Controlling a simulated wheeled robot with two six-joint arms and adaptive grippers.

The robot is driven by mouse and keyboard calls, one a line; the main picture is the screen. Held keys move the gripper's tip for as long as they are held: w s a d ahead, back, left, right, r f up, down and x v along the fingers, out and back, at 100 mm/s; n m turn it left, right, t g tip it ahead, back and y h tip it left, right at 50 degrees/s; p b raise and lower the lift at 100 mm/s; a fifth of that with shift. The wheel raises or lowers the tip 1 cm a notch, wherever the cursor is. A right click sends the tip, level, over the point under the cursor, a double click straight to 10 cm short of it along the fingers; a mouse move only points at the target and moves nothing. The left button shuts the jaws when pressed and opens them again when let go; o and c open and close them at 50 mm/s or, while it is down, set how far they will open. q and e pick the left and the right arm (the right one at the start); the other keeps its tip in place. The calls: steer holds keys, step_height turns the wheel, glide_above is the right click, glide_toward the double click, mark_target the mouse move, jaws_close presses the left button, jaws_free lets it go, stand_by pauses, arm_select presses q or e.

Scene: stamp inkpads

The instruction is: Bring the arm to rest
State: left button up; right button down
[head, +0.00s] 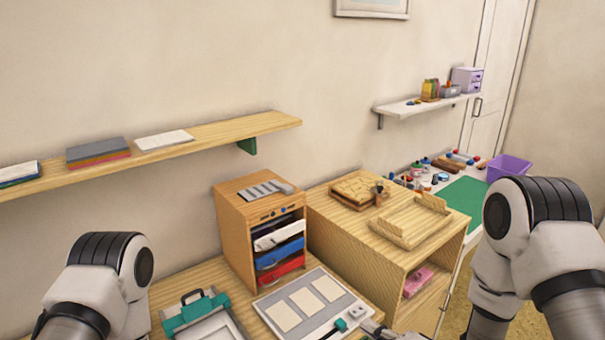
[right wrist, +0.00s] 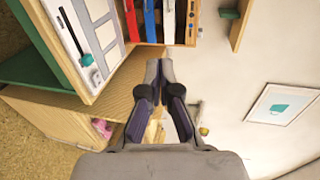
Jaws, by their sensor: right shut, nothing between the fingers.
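My right arm (head: 505,245) comes in at the right of the head view, bent downward. The tip of my right gripper (head: 385,331) just shows at the bottom edge there, beside the right corner of the white panel board. In the right wrist view my right gripper (right wrist: 159,68) is shut, its fingertips together with nothing between them. My left arm (head: 105,285) shows at the lower left of the head view. My left gripper is out of the picture.
The white panel board (head: 274,303) and a teal clipboard-like item (head: 188,314) lie on the wooden desk. A wooden organizer (head: 232,232) with coloured trays stands behind. A wooden cabinet (head: 340,250) stands right of it. A wall shelf (head: 225,134) runs above.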

steer(key=s+d+f+g+h+b, duration=0.2)
steer(key=s+f, duration=0.2)
steer(key=f, duration=0.4)
steer(key=s+d+f+n+g+h+b, duration=0.1)
steer(key=s+f+g+b, duration=0.1)
steer(key=s+f, duration=0.35)
steer(key=s+d+f+g+h+b, duration=0.2)
steer(key=s+f, duration=0.1)
steer(key=f, duration=0.6)
arm_select(q)
step_height(320, 180, down, 7)
steer(key=shift+w+a, duration=0.25)
steer(key=shift+w, duration=0.2)
arm_select(e)
steer(key=s+d+f+n+g+h, duration=0.2)
steer(key=s+n+g, duration=0.1)
steer(key=s, duration=0.4)
steer(key=s+d+f+n+g+h, duration=0.2)
steer(key=s+d+f+n+g, duration=0.1)
steer(key=s+n, duration=0.3)
steer(key=shift+s+d, duration=0.25)
steer(key=shift+s, duration=0.15)
